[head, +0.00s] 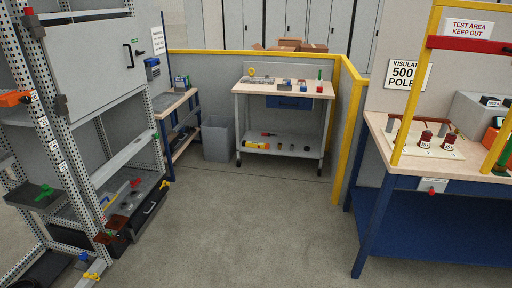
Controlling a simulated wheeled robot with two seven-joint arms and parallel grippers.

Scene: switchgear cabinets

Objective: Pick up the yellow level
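A small yellow elongated object (257,145), which looks like the yellow level, lies on the lower shelf of the workbench (283,90) at the back centre. It is too small to make out in detail. A dark item touches or sits close to its right end. Neither of my grippers shows in the head view.
Open grey floor (240,220) lies between me and the workbench. An open switchgear cabinet (100,80) stands at left, a grey bin (217,138) beside the workbench. A blue-framed test table (430,170) with yellow posts is at right. A yellow-railed partition (345,130) runs behind.

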